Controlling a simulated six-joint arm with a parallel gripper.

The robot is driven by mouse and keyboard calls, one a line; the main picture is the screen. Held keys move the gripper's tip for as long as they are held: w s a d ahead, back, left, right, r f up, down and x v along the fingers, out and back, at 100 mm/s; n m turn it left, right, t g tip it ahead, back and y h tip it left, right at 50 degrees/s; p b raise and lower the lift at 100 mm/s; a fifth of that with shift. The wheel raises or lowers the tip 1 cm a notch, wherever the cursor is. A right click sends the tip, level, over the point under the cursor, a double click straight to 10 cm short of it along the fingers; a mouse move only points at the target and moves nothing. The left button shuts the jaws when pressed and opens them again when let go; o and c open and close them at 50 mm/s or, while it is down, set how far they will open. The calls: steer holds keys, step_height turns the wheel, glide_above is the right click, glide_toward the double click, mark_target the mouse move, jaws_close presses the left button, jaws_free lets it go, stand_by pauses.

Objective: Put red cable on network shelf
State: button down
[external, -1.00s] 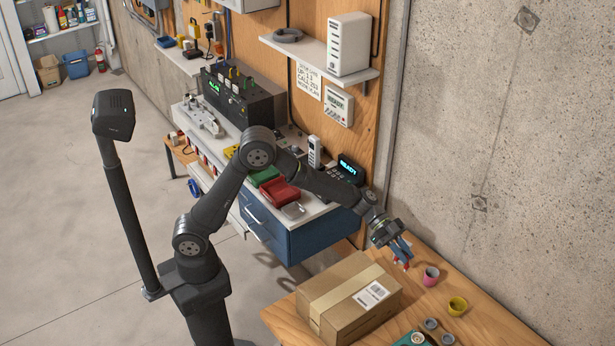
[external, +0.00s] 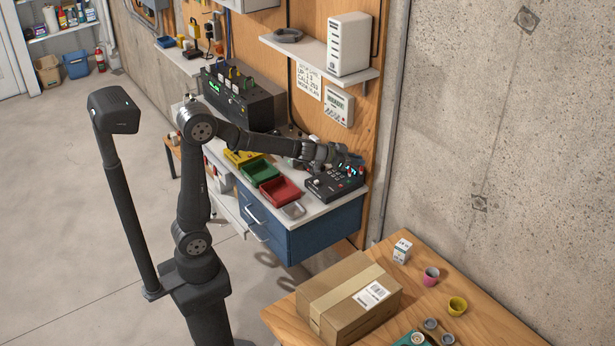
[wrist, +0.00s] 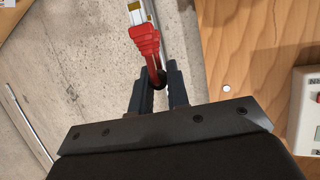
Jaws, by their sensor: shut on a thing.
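My gripper (wrist: 158,88) is shut on the red cable (wrist: 147,40), seen in the wrist view. The cable's red boot and clear plug with gold contacts stick out beyond the fingertips; the rest of it is hidden. In the external view my gripper (external: 352,162) is in the air over the right end of the workbench, close to the wood panel, and the cable is too small to make out. The wall shelf (external: 318,56), which looks like the network shelf, is above my gripper. It bears a white upright router (external: 348,44) and a grey coil (external: 287,35).
A black desk phone (external: 332,185) is below my gripper. A white wall box (external: 338,105) and a paper note (external: 309,80) are on the panel under the shelf. Green (external: 259,170) and red (external: 280,190) bins stand on the bench. The shelf's middle is clear.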

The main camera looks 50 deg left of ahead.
steer(key=s+a+f+n+y, duration=0.1)
steer(key=s+a+n+y, duration=0.1)
steer(key=a, duration=0.4)
steer(key=s+a+f+n+t+y, duration=0.1)
steer(key=s+a+n+y, duration=0.1)
steer(key=s+a, duration=0.2)
steer(key=a, duration=0.2)
steer(key=shift+s+a+f+y, duration=0.15)
steer(key=shift+a+f+y, duration=0.15)
steer(key=shift+a, duration=0.1)
